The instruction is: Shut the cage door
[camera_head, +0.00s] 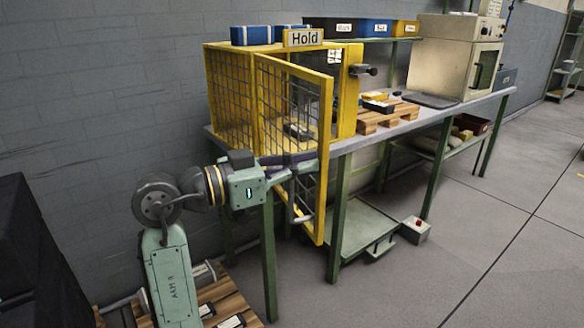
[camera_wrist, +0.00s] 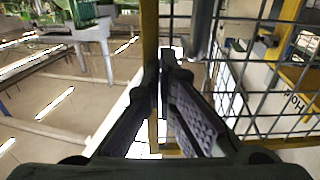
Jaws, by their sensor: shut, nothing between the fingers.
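The yellow cage (camera_head: 214,95) stands on the bench's left end, under a "Hold" sign (camera_head: 303,37). Its mesh door (camera_head: 327,125) is swung open toward the viewer, its free edge well away from the post with the dark latch (camera_head: 362,70). My gripper (camera_head: 313,156) is shut and empty in front of the door's mesh. In the wrist view my gripper (camera_wrist: 162,62) points at the yellow door frame (camera_wrist: 150,28), with mesh and a grey bar (camera_wrist: 200,30) to the right. Whether it touches is unclear.
The bench (camera_head: 440,118) holds a wooden pallet (camera_head: 385,120) and a beige oven-like machine (camera_head: 455,58). The floor at right is clear.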

